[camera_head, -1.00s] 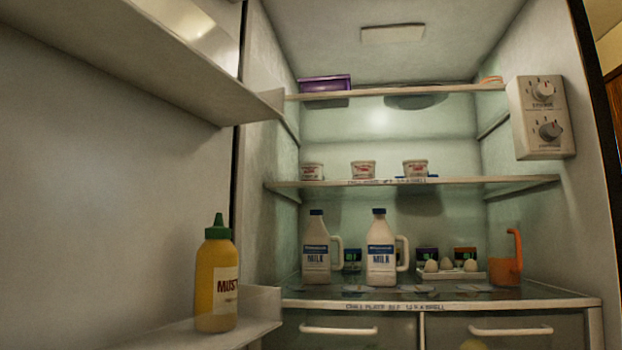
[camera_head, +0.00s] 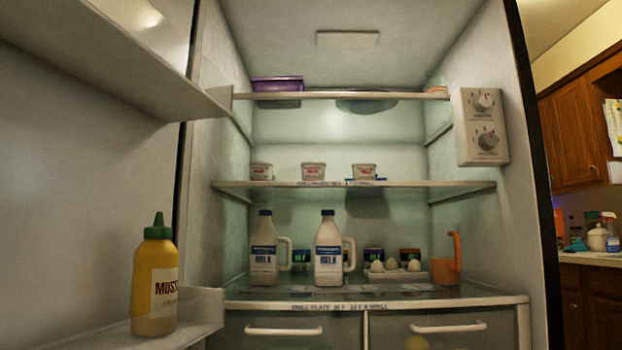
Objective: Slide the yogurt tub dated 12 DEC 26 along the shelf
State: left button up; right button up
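Three small white yogurt tubs with red print stand apart in a row on the fridge's middle shelf (camera_head: 330,187). They are the left tub (camera_head: 261,172), the middle tub (camera_head: 313,172) and the right tub (camera_head: 364,172). Their print is too small to read, so I cannot tell which is dated 12 DEC 26. A thin blue item (camera_head: 372,180) lies at the base of the right tub. Neither of my grippers is in view.
Two milk jugs, left (camera_head: 264,250) and right (camera_head: 329,250), an egg tray (camera_head: 396,275), jars and an orange jug (camera_head: 447,266) stand below. A purple box (camera_head: 277,84) is on the top shelf. A mustard bottle (camera_head: 155,280) stands on the door shelf at left. The middle shelf's right end is clear.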

aim_at(259, 170)
jog(key=i+l+u, duration=0.5)
jog(key=i+l, duration=0.15)
jog(key=l, duration=0.35)
